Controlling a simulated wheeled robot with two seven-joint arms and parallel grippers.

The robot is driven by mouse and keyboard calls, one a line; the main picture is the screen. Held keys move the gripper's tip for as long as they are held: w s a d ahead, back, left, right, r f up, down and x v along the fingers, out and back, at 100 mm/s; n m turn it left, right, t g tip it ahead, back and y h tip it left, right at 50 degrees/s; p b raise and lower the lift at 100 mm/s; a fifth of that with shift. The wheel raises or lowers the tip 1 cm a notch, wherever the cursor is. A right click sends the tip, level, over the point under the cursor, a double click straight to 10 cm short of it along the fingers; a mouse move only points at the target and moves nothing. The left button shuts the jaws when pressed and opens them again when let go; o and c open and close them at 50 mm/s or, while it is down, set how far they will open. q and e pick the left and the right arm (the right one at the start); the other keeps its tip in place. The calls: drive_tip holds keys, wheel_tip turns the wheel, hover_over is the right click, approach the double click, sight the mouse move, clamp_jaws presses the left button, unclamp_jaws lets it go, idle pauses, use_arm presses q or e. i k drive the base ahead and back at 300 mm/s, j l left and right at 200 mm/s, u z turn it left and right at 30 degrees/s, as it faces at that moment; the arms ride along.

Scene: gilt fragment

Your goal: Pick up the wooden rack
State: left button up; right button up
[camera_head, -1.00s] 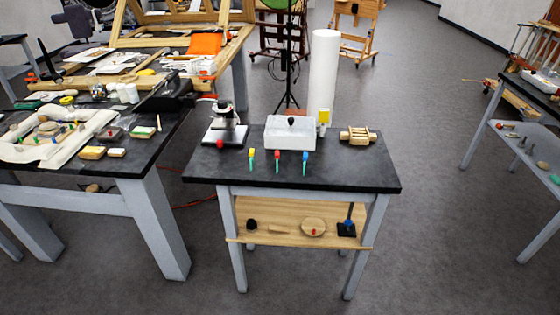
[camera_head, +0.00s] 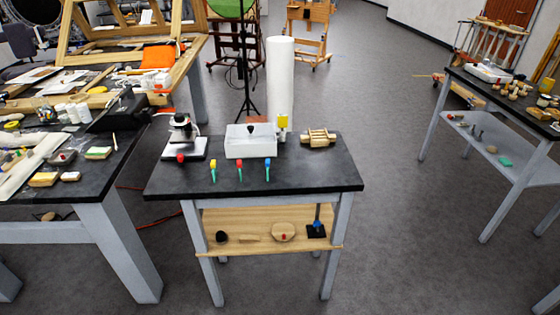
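The wooden rack (camera_head: 318,138) is a small, light-brown slatted piece. It lies on the black top of the small middle table (camera_head: 300,178), toward the back right. A white box (camera_head: 250,146) with a dark knob is to its left, and a yellow-topped item (camera_head: 282,124) stands between them. Neither of my grippers shows in the head view, and nothing touches the rack.
A microscope-like device (camera_head: 182,140) and several coloured-handled tools (camera_head: 239,170) share the tabletop. A wooden shelf (camera_head: 265,228) is below. A cluttered table (camera_head: 105,172) stands left, another table (camera_head: 500,92) right. A white cylinder (camera_head: 280,80) stands behind. Floor right of the middle table is clear.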

sight(316, 138)
drive_tip(key=i+j+z, duration=0.15)
drive_tip(key=j, duration=0.25)
drive_tip(key=i+j+z, duration=0.2)
drive_tip(key=j, duration=0.2)
drive_tip(key=j+z, duration=0.15)
drive_tip(key=j, duration=0.25)
drive_tip(key=i+j+z, duration=0.15)
drive_tip(key=j, duration=0.3)
